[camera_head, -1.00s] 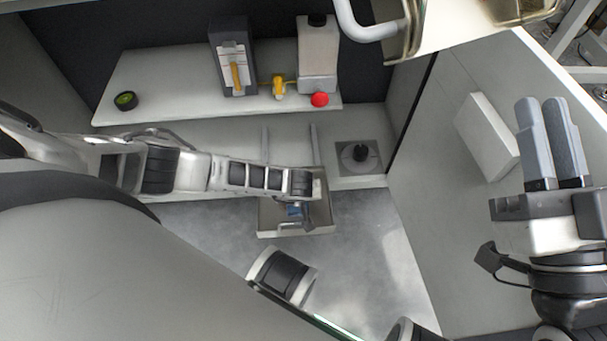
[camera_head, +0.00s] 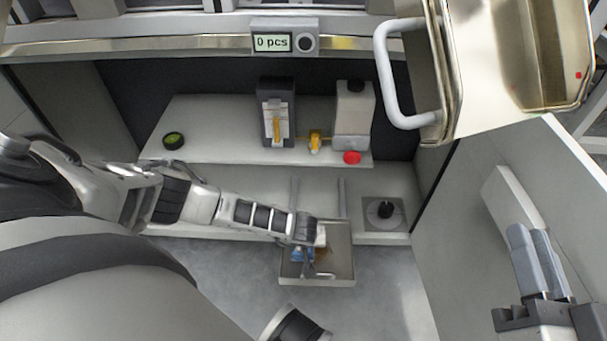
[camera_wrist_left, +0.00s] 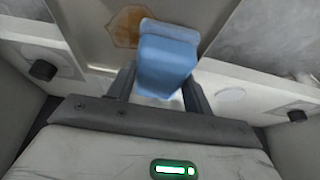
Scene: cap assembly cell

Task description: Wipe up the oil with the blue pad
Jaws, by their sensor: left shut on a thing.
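My left gripper (camera_wrist_left: 160,88) is shut on the blue pad (camera_wrist_left: 165,60), which fills the space between its fingers in the left wrist view. In the head view the blue pad (camera_head: 304,255) shows small below my left wrist, over the open drawer tray (camera_head: 315,281). The oil is a brown patch (camera_wrist_left: 127,25) on the tray floor, just beyond the pad and to its left in the wrist view. It also shows as a brown smear (camera_head: 322,256) right of the pad in the head view. I cannot tell whether the pad touches the floor. My right gripper (camera_head: 532,232) is shut and empty at the right.
A shelf (camera_head: 210,149) behind holds a green-black round item (camera_head: 173,141), a dispenser (camera_head: 277,112), a white bottle (camera_head: 354,120) and a red cap (camera_head: 352,157). A metal container with a white handle (camera_head: 388,75) hangs upper right.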

